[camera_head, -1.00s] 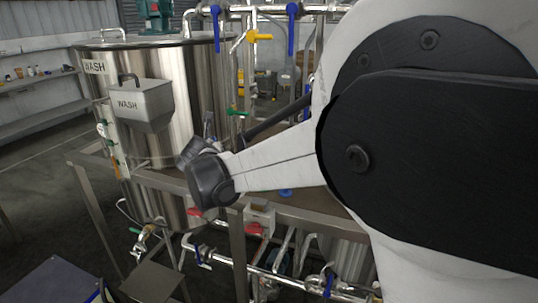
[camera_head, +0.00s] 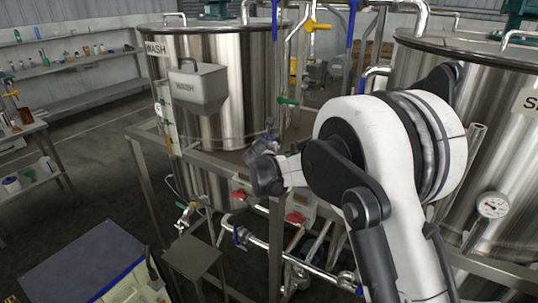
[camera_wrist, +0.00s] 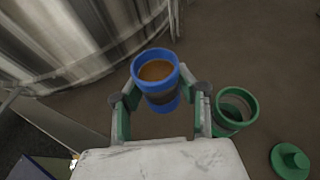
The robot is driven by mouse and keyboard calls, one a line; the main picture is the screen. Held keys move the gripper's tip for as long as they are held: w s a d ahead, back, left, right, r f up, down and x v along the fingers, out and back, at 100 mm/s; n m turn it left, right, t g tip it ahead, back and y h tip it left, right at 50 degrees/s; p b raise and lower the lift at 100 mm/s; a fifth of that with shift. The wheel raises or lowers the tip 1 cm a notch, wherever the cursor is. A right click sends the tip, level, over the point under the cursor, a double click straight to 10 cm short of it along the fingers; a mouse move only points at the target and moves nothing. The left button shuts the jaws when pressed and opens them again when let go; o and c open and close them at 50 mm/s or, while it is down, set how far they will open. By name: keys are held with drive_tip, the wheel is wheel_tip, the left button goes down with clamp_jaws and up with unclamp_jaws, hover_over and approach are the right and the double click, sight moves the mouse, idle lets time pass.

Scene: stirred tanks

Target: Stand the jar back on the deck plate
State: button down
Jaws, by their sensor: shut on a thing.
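A jar with a blue rim and base (camera_wrist: 156,72), holding orange-brown contents, sits upright between the fingers of my gripper (camera_wrist: 163,92) in the wrist view. The gripper is shut on its sides. A green jar (camera_wrist: 233,112) with an open top stands just right of the right finger, on the brown deck plate (camera_wrist: 240,60). A green lid (camera_wrist: 290,160) lies on the plate to its lower right. Whether the blue jar touches the plate is hard to tell. In the head view my gripper (camera_head: 270,132) is small above the deck, and the jar is not clearly visible.
A steel WASH tank (camera_head: 235,95) with a WASH box (camera_head: 198,88) rises behind and left of the gripper. Another large tank (camera_head: 480,110) with a gauge stands on the right. Pipes and valves run below and behind the deck. Shelves (camera_head: 70,62) line the back left.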

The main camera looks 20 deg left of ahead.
drive_tip(key=shift+w+f, duration=0.25)
drive_tip(key=shift+f, duration=1.85)
drive_tip(key=shift+f, duration=0.1)
drive_tip(key=shift+f, duration=0.1)
drive_tip(key=c, duration=1.3)
unclamp_jaws()
drive_tip(key=shift+o, duration=0.2)
drive_tip(key=shift+r+p, duration=0.25)
drive_tip(key=shift+p, duration=0.1)
drive_tip(key=b+v, duration=0.1)
drive_tip(key=v, duration=1.1)
drive_tip(key=shift+s+d+f, duration=0.1)
